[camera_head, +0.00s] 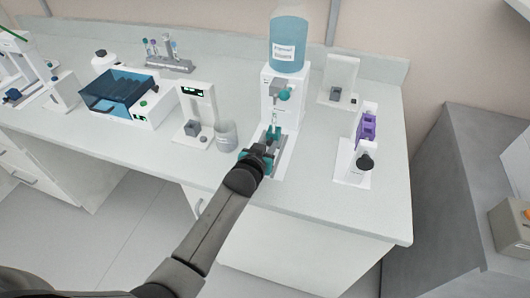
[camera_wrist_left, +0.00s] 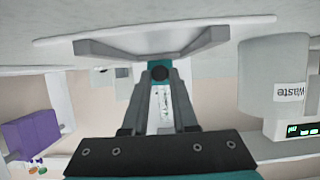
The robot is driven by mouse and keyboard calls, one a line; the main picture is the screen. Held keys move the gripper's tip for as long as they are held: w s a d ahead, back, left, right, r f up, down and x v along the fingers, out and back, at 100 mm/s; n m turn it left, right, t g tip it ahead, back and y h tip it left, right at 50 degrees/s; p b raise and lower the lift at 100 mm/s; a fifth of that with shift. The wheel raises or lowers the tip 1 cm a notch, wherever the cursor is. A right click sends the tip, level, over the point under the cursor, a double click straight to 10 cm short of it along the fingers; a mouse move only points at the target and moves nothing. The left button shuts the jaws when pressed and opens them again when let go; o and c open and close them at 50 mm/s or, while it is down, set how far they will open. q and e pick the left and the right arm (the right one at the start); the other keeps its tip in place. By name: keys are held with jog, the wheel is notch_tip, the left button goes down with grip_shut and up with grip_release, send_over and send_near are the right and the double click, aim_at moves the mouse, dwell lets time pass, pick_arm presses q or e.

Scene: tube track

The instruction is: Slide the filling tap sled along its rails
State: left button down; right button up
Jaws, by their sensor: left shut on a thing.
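The filling station (camera_head: 283,84) is a white upright unit with a blue labelled bottle (camera_head: 289,45) on top and a small teal-handled tap on its front. Its rails and the sled (camera_head: 272,137) lie on the white base below the tap, partly hidden by my gripper. My left gripper (camera_head: 259,156) is at the front end of the sled. In the left wrist view it (camera_wrist_left: 159,75) is shut on a small teal part with a dark round spot, taken to be the sled's grip. How far the sled sits along the rails cannot be made out. My right gripper is not in view.
A grey waste beaker (camera_head: 227,135) stands close left of the station, beside a white scale-like device (camera_head: 198,115). A white stand with a purple part (camera_head: 367,125) is to the right. A blue-lidded box (camera_head: 119,93) is further left. The front right bench top is clear.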

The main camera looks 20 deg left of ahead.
pick_arm(q)
jog(key=shift+w, duration=0.1)
jog(key=c, duration=1.2)
grip_release()
jog(key=shift+r, duration=0.1)
jog(key=o, duration=0.5)
jog(key=shift+w, duration=0.15)
jog(key=p+v, duration=0.3)
jog(key=v, duration=1.2)
jog(key=shift+s, duration=0.25)
